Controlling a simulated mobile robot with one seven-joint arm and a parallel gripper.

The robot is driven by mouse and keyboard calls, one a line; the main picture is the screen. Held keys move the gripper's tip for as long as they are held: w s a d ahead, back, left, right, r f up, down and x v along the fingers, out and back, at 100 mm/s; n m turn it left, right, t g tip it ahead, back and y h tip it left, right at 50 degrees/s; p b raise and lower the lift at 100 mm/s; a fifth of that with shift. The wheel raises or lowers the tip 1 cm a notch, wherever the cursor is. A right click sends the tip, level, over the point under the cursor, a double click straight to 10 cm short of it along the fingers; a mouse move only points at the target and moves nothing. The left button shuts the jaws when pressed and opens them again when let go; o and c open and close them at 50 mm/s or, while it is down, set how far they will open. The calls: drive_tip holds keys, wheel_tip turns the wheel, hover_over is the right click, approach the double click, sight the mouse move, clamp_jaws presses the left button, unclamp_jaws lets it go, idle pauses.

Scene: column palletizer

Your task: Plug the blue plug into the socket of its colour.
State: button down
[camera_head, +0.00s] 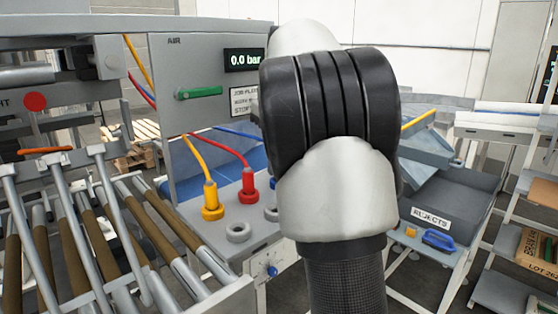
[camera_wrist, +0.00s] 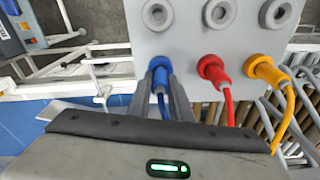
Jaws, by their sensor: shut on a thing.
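The blue plug (camera_wrist: 159,72) is in the wrist view, at the left end of a row with the red plug (camera_wrist: 211,70) and the yellow plug (camera_wrist: 262,69). My gripper (camera_wrist: 160,90) is shut on the blue plug, with a finger on either side and its cable between them. The plug is at the grey panel's edge; I cannot tell how deep it sits. Several grey ring sockets (camera_wrist: 219,13) line the panel's other row, empty. In the head view the red plug (camera_head: 248,186) and yellow plug (camera_head: 212,202) stand upright; my arm hides the gripper.
Roller conveyor (camera_head: 150,230) lies at left. A rejects bin (camera_head: 445,200) and a blue-handled item (camera_head: 440,240) are at right.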

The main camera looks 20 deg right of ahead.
drive_tip(key=shift+f, duration=0.35)
idle(0.4)
drive_tip(key=c, duration=1.5)
unclamp_jaws()
wheel_tip(320, 180, up, 12)
drive_tip(key=s+f+p, duration=0.1)
drive_tip(key=p, duration=0.1)
drive_tip(key=s+a+m+t, duration=0.1)
drive_tip(key=s+a, duration=0.3)
drive_tip(key=s, duration=0.3)
drive_tip(key=s+a+f+t, duration=0.1)
drive_tip(key=s+a+f, duration=0.2)
drive_tip(key=s+f, duration=0.2)
drive_tip(key=s+a+f+t, duration=0.1)
drive_tip(key=s+a+f, duration=0.3)
drive_tip(key=s+f, duration=0.2)
drive_tip(key=s+a+f+t, duration=0.1)
drive_tip(key=s+a+f, duration=0.2)
drive_tip(key=s+f, duration=0.3)
drive_tip(key=shift+s+a+f, duration=0.15)
drive_tip(key=shift+s+a, duration=0.05)
drive_tip(key=shift+s, duration=0.1)
